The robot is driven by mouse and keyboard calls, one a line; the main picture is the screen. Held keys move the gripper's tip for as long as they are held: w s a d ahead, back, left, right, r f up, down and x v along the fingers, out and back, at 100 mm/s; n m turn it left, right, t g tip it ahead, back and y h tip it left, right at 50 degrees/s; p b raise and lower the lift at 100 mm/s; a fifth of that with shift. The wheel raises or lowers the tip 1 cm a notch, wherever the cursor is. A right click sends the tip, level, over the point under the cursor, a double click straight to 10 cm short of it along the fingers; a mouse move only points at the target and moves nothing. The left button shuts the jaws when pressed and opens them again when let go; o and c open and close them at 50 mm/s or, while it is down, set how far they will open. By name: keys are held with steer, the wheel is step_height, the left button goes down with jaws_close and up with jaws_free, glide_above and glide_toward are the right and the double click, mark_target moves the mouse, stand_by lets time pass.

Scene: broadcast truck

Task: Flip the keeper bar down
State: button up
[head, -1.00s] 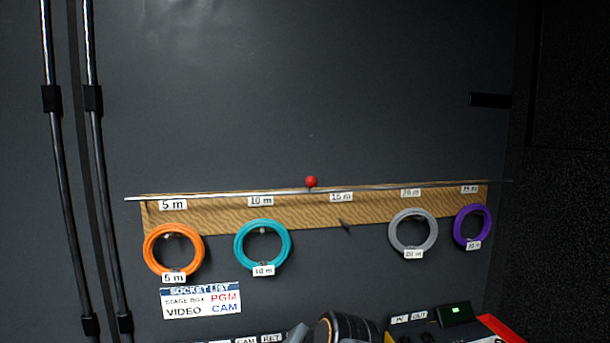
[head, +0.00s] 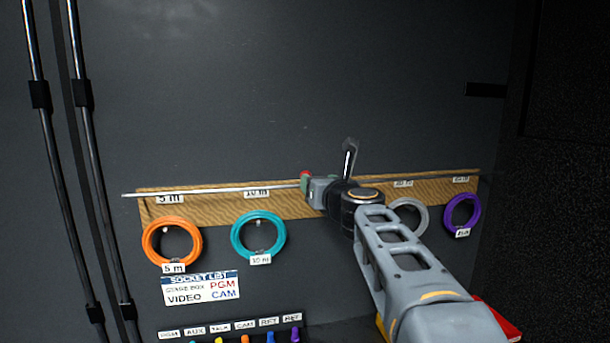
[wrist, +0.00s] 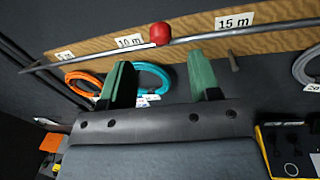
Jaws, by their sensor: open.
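The keeper bar (head: 225,190) is a thin metal rod along the top edge of a wooden board, above the hanging cable coils. Its red ball knob (head: 306,174) is mostly hidden by my gripper (head: 308,187) in the head view. In the wrist view the bar (wrist: 275,29) crosses the top, with the knob (wrist: 160,33) on it. My gripper (wrist: 159,60) is open, its two green fingers spread. The knob shows centred just beyond the gap between the fingertips. Contact with the bar cannot be told.
Orange (head: 148,243), teal (head: 237,236), grey (head: 423,216) and purple (head: 450,214) coils hang from the board (head: 215,212). The 15 m peg (wrist: 234,62) is bare. A socket list (head: 200,288) and coloured plugs (head: 245,338) are below. Wall above is clear.

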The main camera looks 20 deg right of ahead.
steer(key=w, duration=0.9)
steer(key=shift+d+p, duration=0.25)
steer(key=shift+p, duration=0.1)
jaws_close()
